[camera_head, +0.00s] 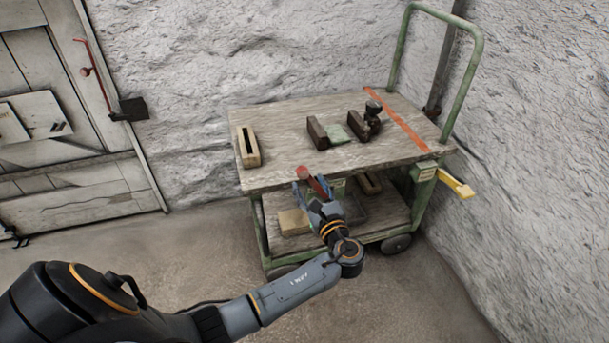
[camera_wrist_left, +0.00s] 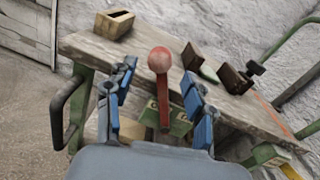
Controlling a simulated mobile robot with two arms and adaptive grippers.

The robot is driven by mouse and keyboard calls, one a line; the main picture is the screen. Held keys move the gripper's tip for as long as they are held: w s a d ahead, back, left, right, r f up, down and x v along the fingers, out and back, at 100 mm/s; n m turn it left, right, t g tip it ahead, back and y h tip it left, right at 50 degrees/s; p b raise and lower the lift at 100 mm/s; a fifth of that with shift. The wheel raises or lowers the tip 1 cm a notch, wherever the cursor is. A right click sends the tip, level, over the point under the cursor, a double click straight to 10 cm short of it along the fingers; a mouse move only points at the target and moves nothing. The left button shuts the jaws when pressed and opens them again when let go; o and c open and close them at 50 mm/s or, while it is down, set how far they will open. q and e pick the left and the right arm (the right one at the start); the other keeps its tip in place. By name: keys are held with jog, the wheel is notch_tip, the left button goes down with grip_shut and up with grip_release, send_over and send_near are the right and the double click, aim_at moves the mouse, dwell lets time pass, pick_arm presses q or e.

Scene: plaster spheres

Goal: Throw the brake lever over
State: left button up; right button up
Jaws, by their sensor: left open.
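The brake lever (camera_head: 303,173) is a red shaft with a round red knob at the front edge of the green cart. In the left wrist view the lever (camera_wrist_left: 160,62) rises from a green labelled bracket (camera_wrist_left: 167,120). My left gripper (camera_head: 314,191) is at the cart's front, close to the lever. In the wrist view the blue fingers of this gripper (camera_wrist_left: 159,75) are spread, one on each side of the lever, with gaps visible on both sides. It does not hold the lever. The lower shaft is partly hidden by the gripper in the head view. My right gripper is out of view.
The cart's wooden top (camera_head: 285,120) carries a slotted wooden block (camera_head: 248,147) and a dark vise-like clamp (camera_head: 364,124). A yellow handle (camera_head: 457,183) sticks out at right. Rough walls stand behind and right; a plank door (camera_head: 70,110) is at left. Floor is clear at front.

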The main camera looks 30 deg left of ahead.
aim_at(305, 176)
pick_arm(q)
jog(key=x, duration=0.5)
jog(key=shift+w+a+b, duration=0.25)
jog(key=shift+b, duration=0.1)
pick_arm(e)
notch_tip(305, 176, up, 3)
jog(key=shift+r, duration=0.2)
pick_arm(q)
grip_shut()
